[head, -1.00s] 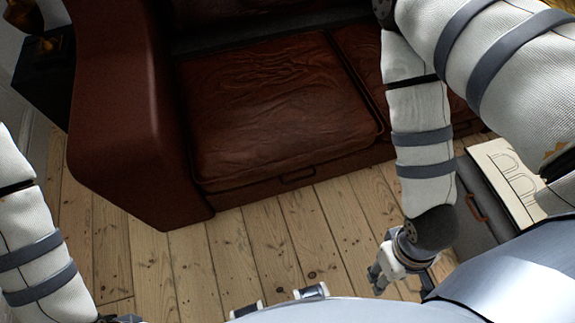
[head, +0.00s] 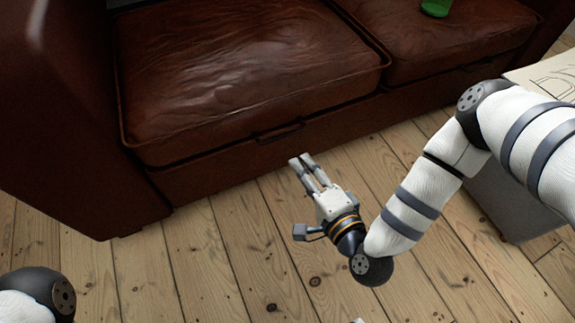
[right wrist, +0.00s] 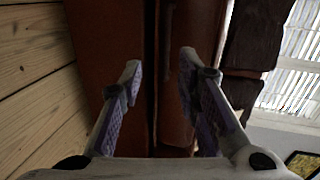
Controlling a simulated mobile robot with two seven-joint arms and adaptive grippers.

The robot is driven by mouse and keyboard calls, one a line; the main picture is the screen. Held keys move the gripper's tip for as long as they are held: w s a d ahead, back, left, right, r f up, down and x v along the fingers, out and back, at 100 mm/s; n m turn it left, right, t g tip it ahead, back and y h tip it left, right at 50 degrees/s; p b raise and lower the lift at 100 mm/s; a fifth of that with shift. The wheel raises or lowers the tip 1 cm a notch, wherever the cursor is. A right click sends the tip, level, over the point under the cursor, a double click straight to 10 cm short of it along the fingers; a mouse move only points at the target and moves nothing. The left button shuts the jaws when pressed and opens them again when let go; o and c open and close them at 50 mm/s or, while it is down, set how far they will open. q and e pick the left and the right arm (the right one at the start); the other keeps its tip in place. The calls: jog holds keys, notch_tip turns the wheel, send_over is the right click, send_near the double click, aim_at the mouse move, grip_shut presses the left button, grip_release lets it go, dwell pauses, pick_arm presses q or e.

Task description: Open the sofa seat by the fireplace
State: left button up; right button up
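The brown leather sofa (head: 215,172) fills the upper part of the head view. Its left seat (head: 240,60) lies flat, with a dark handle (head: 278,132) on the front panel below the cushion. My right gripper (head: 302,160) is in front of the sofa, just below and right of this handle, with its fingers pointing towards the front panel. In the right wrist view my right gripper (right wrist: 160,68) has its fingers apart with nothing between them. The sofa front (right wrist: 100,30) lies beyond the fingers. My left gripper is out of view. No fireplace shows.
A green object (head: 435,8) lies on the right seat. A grey box-like piece (head: 510,205) with a pale drawn sheet (head: 545,75) near it stands at the right, behind my right arm. The floorboards (head: 220,260) before the sofa are clear.

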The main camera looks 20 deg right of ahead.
aim_at(284, 136)
jog(key=shift+m, duration=0.3)
jog(key=b+x, duration=0.1)
jog(key=x, duration=0.3)
jog(key=b+x, duration=0.2)
jog(key=x, duration=0.2)
jog(key=d+r+b+x, duration=0.1)
jog(key=x, duration=0.3)
jog(key=shift+w+f, duration=0.1)
jog(key=shift+w, duration=0.45)
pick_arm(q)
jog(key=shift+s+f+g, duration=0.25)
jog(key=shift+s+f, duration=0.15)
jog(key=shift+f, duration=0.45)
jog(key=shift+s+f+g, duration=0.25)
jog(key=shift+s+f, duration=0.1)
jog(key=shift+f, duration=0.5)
pick_arm(e)
grip_shut()
